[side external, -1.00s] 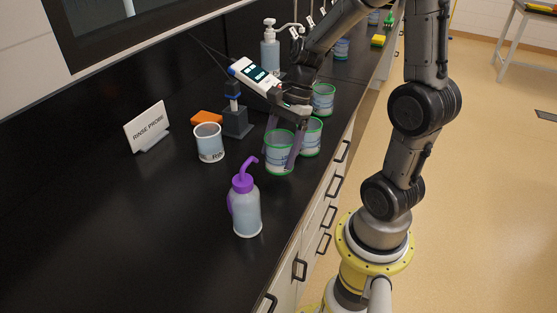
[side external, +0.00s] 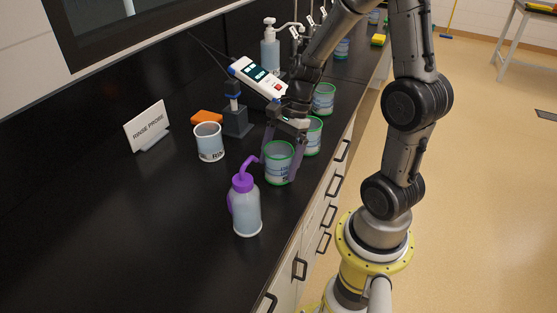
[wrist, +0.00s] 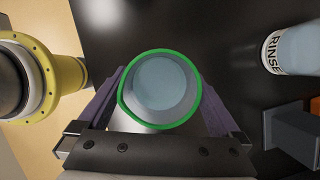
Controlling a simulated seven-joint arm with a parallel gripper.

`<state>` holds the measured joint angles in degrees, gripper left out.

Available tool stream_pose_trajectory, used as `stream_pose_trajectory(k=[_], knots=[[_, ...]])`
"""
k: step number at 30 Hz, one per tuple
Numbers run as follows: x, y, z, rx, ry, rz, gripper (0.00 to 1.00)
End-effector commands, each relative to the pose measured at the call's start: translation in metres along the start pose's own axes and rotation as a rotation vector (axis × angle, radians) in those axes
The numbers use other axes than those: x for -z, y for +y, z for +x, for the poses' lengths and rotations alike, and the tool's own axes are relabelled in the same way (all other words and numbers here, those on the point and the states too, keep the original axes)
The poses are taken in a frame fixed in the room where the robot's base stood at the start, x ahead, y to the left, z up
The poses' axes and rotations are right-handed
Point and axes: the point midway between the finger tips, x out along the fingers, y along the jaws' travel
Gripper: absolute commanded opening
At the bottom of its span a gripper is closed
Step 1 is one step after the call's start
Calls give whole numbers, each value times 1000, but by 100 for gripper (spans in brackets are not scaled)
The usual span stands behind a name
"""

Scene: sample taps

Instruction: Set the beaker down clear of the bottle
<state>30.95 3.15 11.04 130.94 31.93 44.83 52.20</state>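A clear beaker with a green rim and pale contents (side external: 279,167) is between the purple fingers of my gripper (side external: 283,163). In the wrist view the beaker (wrist: 160,88) is seen from above, with a finger against each side. It looks upright; I cannot tell whether its base touches the counter. The wash bottle (side external: 246,208), with purple cap and spout, stands in front and to the left of the beaker in the side view. Its spout tip is very near the left finger; contact is unclear.
A labelled beaker (side external: 209,144) stands left of my gripper, near a probe stand (side external: 236,121), an orange block (side external: 206,117) and a RINSE PROBE sign (side external: 148,126). Green-rimmed beakers (side external: 314,138) stand behind. The black counter (side external: 130,225) is clear at front left; its edge is at right.

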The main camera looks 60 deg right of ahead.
Motion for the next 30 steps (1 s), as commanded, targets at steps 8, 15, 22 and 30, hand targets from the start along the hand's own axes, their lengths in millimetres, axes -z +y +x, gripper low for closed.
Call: stream_pose_trajectory(k=[8, 15, 22, 30], knots=[[-1, -1, -17, 5, 0, -2, 100], [-1, -2, -66, 8, 2, -1, 100], [-1, 0, -106, 4, 2, 1, 100], [-8, 5, -123, 6, 25, -76, 100]])
